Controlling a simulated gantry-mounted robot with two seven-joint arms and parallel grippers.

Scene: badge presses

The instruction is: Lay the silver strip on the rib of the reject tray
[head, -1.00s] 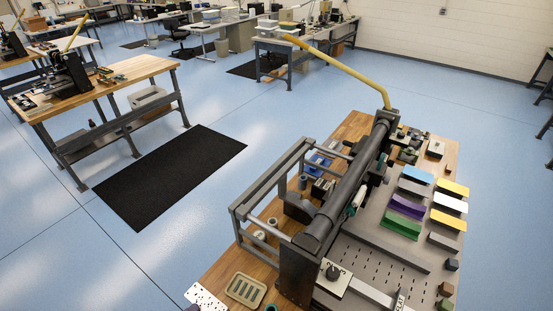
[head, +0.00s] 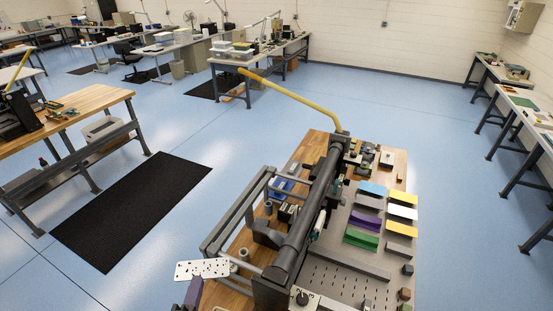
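I cannot single out the silver strip. Blue (head: 373,188), yellow (head: 402,197), white (head: 403,212), purple (head: 366,217) and green (head: 361,239) pieces lie on the right of the bench. My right gripper is out of view.
The dark press (head: 305,215) with its yellow lever (head: 300,98) stands lengthwise along the bench. A grey bar (head: 345,262) lies across the perforated plate. Small blocks (head: 407,269) sit at the right edge. A black mat (head: 135,210) lies on the open blue floor.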

